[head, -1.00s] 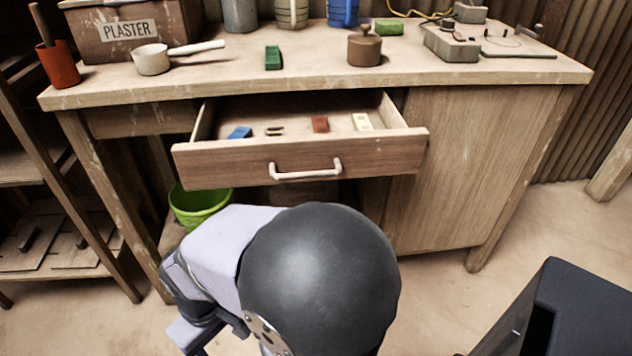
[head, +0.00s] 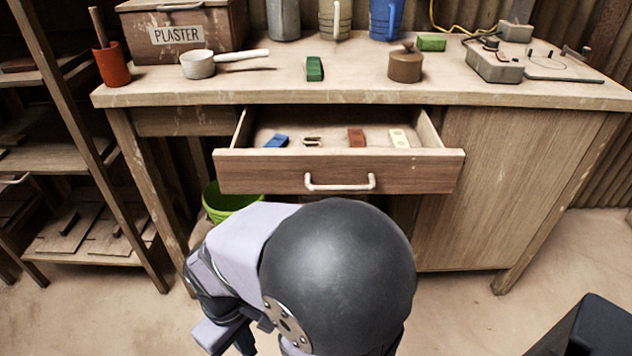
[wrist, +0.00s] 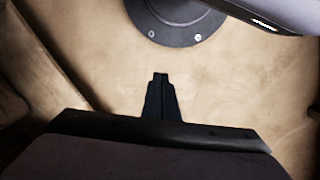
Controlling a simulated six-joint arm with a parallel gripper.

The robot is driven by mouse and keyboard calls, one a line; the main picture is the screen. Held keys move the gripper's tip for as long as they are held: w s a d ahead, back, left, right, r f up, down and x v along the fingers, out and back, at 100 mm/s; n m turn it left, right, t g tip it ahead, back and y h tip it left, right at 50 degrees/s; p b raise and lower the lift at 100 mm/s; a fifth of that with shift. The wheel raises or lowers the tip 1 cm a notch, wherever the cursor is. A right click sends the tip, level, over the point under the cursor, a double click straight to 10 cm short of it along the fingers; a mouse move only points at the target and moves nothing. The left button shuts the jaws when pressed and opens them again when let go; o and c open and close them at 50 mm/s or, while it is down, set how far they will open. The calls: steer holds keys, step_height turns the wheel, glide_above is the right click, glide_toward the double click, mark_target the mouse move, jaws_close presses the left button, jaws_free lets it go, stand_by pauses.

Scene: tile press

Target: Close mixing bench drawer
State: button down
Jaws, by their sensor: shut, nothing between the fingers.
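The mixing bench drawer (head: 245,170) stands pulled out under the wooden bench top (head: 200,93) in the head view. Its front has a pale bar handle (head: 340,187). Inside lie a blue block (head: 277,141), a small dark-and-light item (head: 312,141), a reddish-brown block (head: 356,137) and a cream block (head: 399,138). My gripper (wrist: 160,78) shows in the wrist view with its dark fingers together and empty, over bare floor. It is apart from the drawer. My arm covers the area below the drawer in the head view.
A green bucket (head: 228,203) stands below the drawer, partly behind my arm. A cabinet door (head: 525,185) is right of it, and a shelf rack (head: 85,150) stands at the left. On the bench are a plaster box (head: 180,35), a pot (head: 198,64) and a brown weight (head: 405,66).

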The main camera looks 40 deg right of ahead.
steer(key=s+d+r+n+g+h+p, duration=0.1)
steer(key=s+r+n+g+h+p, duration=0.15)
steer(key=r+n+p, duration=0.6)
steer(key=s+d+r+n+g+h+p, duration=0.1)
steer(key=s+r+n+g+h+p, duration=0.2)
steer(key=r+n+p, duration=0.5)
steer(key=w+r+n+t+h+p, duration=0.2)
steer(key=r+n+h+p, duration=0.3)
steer(key=r+n+p, duration=0.2)
steer(key=w+d+r+n+t+h+p, duration=0.1)
steer(key=r+n+h+p, duration=0.4)
steer(key=n, duration=0.7)
step_height(320, 180, up, 3)
steer(key=shift+w+f+t+p, duration=0.1)
steer(key=shift+w+t+p, duration=0.55)
steer(key=shift+t+p, duration=0.5)
steer(key=shift+d, duration=0.1)
steer(key=w+x, duration=0.2)
steer(key=x, duration=1)
steer(key=shift+w+d+f, duration=0.25)
steer(key=shift+w+d, duration=0.05)
steer(key=shift+d, duration=0.05)
